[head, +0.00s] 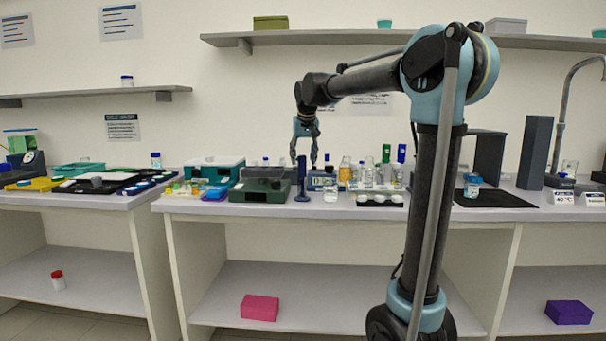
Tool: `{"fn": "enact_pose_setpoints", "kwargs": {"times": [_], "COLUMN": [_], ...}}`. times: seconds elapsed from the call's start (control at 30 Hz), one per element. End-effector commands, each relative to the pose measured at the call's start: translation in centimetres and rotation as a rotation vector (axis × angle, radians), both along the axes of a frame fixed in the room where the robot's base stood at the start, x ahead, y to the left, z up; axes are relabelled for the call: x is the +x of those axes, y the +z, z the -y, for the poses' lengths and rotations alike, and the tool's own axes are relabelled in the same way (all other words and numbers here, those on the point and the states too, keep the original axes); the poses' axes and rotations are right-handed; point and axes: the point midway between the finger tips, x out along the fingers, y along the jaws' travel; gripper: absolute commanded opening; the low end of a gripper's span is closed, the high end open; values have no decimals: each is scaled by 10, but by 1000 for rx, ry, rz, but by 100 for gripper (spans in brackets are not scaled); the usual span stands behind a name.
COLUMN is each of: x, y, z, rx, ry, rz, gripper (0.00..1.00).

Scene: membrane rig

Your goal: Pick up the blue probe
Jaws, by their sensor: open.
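My gripper (304,158) hangs pointing down over the middle bench, with its two fingers apart and nothing between them. Just below it, a slim dark blue upright piece (302,176) stands on a small round foot near the bench's front. It looks like the blue probe, but it is too small to be sure. The fingertips are close above its top in the picture; I cannot tell the depth between them. A blue-topped tube (401,153) stands further right among glassware, partly near my arm.
A dark green device (262,186) stands left of the blue piece. A small blue device with a display (322,182) and a clear beaker (330,193) stand close on its right. A black tray (379,200) and several bottles crowd further right. A wall shelf (350,40) runs above.

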Motion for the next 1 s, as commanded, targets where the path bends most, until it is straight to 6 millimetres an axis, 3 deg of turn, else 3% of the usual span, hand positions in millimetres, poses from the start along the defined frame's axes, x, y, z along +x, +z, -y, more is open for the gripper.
{"fn": "enact_pose_setpoints", "kwargs": {"times": [0.3,0.63,0.83,1.0], "x": [15,17,17,17], "y": [-38,-43,-43,-43], "z": [-4,-5,-5,-5], "rx": [0,0,0,0], "ry": [0,0,0,0], "rz": [0,0,0,0], "gripper": [52,52,10,10]}}
